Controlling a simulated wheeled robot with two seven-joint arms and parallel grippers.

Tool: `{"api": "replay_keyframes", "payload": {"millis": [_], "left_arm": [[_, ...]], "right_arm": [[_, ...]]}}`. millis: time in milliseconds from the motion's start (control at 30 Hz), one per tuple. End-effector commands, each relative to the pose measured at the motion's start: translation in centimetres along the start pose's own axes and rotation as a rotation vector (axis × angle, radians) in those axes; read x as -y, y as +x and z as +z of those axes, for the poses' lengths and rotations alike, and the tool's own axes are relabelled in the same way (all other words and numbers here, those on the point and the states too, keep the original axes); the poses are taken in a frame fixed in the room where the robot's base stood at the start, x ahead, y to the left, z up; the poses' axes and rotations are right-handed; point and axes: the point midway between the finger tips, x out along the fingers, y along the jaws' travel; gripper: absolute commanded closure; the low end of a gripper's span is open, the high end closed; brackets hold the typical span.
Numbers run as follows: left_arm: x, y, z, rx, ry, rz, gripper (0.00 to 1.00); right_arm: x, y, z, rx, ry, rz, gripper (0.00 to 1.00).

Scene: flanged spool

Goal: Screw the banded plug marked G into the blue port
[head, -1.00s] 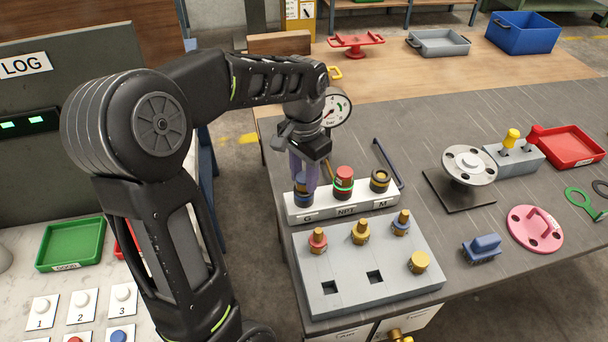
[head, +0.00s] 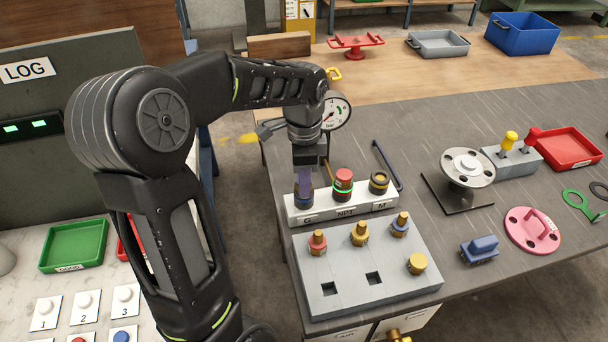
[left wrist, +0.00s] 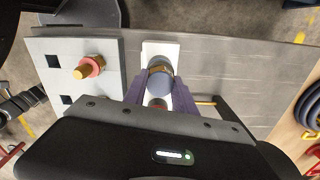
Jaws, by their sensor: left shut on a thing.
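The banded plug marked G (head: 304,197), blue with a brown band, stands in the left place of the white rack (head: 345,211) above the letter G. My left gripper (head: 305,188) comes down on it from above, its purple fingers shut on it. In the left wrist view the plug (left wrist: 160,84) shows between the two fingers (left wrist: 159,100). The blue port (head: 401,224), with a brass stem, is at the back right of the grey block (head: 345,294). My right gripper is not in view.
A red plug (head: 343,184) with a green ring and a dark plug (head: 380,181) stand in the same rack. A red port (head: 317,243) and a yellow port (head: 361,233) sit beside the blue port.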

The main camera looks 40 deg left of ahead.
Motion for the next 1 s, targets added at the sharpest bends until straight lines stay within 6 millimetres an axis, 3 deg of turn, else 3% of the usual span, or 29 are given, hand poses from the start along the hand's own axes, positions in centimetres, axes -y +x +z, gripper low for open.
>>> {"api": "replay_keyframes", "payload": {"millis": [200, 667, 1000], "left_arm": [[0.0, 0.0, 0.0, 0.000, 0.312, 0.000, 1.00], [0.0, 0.0, 0.0, 0.000, 0.403, 0.001, 1.00], [-0.1, -0.1, 0.1, 0.000, 0.951, 0.003, 1.00]], "right_arm": [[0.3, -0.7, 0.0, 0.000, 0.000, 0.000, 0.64], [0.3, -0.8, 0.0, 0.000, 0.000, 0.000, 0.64], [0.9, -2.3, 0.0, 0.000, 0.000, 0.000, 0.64]]}}
